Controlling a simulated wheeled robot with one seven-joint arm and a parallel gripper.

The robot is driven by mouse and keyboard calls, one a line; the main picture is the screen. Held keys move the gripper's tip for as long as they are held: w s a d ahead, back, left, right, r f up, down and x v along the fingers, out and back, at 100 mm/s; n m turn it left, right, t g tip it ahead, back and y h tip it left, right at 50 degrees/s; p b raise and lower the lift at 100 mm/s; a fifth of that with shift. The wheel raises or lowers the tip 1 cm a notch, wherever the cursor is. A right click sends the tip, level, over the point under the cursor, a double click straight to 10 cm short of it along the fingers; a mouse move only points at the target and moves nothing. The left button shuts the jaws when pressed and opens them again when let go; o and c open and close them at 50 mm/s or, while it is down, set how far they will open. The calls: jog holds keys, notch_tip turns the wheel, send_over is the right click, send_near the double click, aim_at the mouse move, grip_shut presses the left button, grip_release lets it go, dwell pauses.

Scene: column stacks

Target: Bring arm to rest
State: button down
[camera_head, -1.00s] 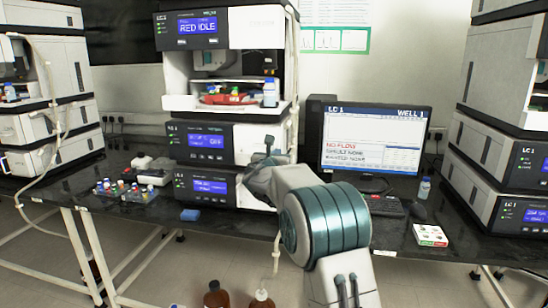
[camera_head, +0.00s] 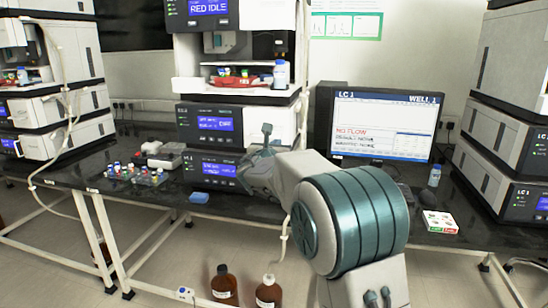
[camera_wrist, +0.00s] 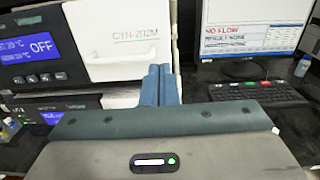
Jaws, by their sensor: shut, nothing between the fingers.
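My gripper (camera_wrist: 159,84) shows in the wrist view with its two blue-grey fingers side by side, shut and empty. In front of the fingers is the white drawer front of an instrument module (camera_wrist: 122,38). In the head view my arm reaches forward from the lower right over the bench, and the gripper end (camera_head: 267,135) is in front of the middle column stack (camera_head: 215,120). The fingers are small there and partly hidden by my own wrist. I cannot tell how far they are from the stack.
A monitor (camera_head: 384,122) and keyboard (camera_wrist: 253,90) stand right of the stack. Brown bottles (camera_head: 224,285) stand below. More stacks flank both sides (camera_head: 505,140).

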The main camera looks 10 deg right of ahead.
jog(key=s+d+m+g+h+p, duration=0.1)
jog(key=s+d+m+g+p, duration=0.45)
jog(key=s+m, duration=0.55)
jog(key=s+d+m+g+p, duration=0.45)
jog(key=s+d+m, duration=0.25)
jog(key=s, duration=0.9)
jog(key=s+a+m+g+y+p, duration=0.2)
jog(key=s+a+m+y+p, duration=0.1)
jog(key=s+m, duration=0.4)
jog(key=s+a+f+m+g+y+p, duration=0.1)
jog(key=s+a+m+g+y+p, duration=0.1)
jog(key=s+a+m+y+p, duration=0.2)
jog(key=s+m, duration=0.3)
jog(key=s, duration=0.4)
jog(key=shift+s+a+f+p, duration=0.15)
jog(key=shift+s+f+p, duration=0.1)
jog(key=shift+s+p, duration=0.15)
